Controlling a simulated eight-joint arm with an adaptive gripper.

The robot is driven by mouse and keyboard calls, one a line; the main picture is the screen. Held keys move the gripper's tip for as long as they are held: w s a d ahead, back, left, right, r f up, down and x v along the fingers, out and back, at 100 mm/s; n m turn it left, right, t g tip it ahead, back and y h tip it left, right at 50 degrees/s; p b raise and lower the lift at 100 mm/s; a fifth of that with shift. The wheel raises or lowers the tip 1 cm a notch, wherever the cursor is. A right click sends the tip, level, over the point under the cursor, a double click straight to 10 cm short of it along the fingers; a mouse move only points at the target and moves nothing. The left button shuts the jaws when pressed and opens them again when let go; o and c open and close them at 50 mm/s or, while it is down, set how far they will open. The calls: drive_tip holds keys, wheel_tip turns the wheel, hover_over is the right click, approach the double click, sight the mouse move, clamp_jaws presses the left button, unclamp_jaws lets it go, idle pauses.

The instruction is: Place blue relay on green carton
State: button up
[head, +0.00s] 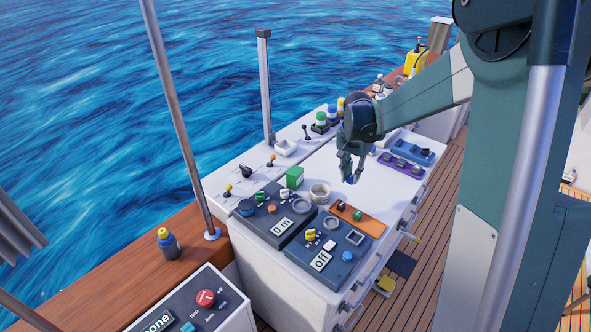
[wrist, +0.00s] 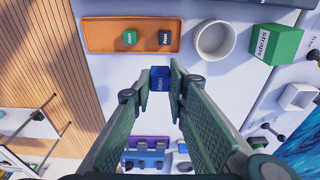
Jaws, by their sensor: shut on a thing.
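My gripper (head: 349,176) is shut on a small dark blue relay (wrist: 159,79) with lettering on it. In the wrist view the relay sits between the two fingertips (wrist: 160,83). In the head view only a bit of blue shows at the fingertips, above the white cabinet top. The green carton (head: 294,177) stands on the cabinet top, left of my gripper in the head view. In the wrist view the carton (wrist: 275,42), labelled "straps", is at the upper right, apart from my gripper.
A white cup (head: 319,193) stands between my gripper and the carton. An orange tray (wrist: 91,36) holds a green block (wrist: 130,38) and a dark block (wrist: 165,38). Dark "On" (head: 268,226) and "Off" (head: 318,270) panels lie nearer. A purple rack (head: 398,167) is at the right.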

drive_tip(key=w+a+r+p, duration=0.2)
drive_tip(key=w+a+r, duration=0.1)
drive_tip(key=w+a, duration=0.6)
drive_tip(key=r+p, duration=0.1)
drive_tip(key=r, duration=0.1)
hover_over(295, 170)
drive_tip(key=shift+s+a, duration=0.1)
drive_tip(key=shift+s, duration=0.15)
drive_tip(key=shift+f, duration=0.15)
drive_tip(key=shift+f, duration=3.05)
drive_tip(key=shift+f+p, duration=0.35)
drive_tip(key=shift+f, duration=1.5)
drive_tip(key=shift+f, duration=0.2)
